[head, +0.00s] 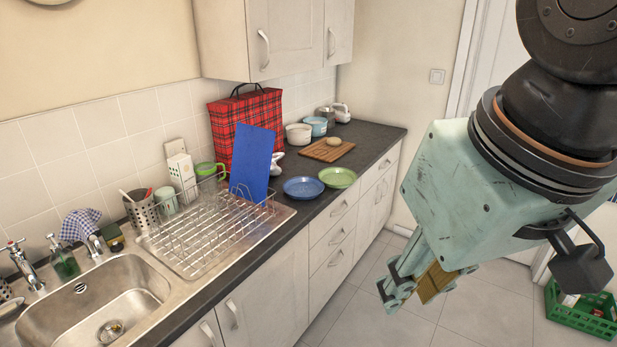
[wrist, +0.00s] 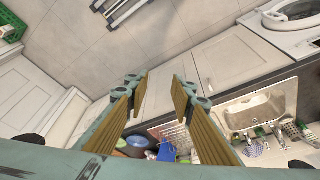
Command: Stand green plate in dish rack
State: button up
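The green plate (head: 338,177) lies flat on the dark counter, right of a blue plate (head: 303,188). The wire dish rack (head: 190,246) stands on the drainer left of both plates, with a blue board (head: 254,160) upright at its right end. My gripper (head: 415,290) hangs in front of the counter, over the floor, well apart from the plate and rack. In the wrist view my gripper (wrist: 160,88) is open, with nothing between its fingers. There the rack (wrist: 172,132) and blue board (wrist: 166,152) show beyond the fingers; I cannot clearly make out the green plate.
A red tartan bag (head: 272,118) stands behind the blue board. A wooden board (head: 327,149) and several pots are farther along the counter. The sink (head: 95,300) is at the left. A green crate (head: 580,315) sits on the floor at right. The floor before the drawers is clear.

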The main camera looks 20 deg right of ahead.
jog(key=shift+o, duration=0.4)
jog(key=shift+w, duration=0.1)
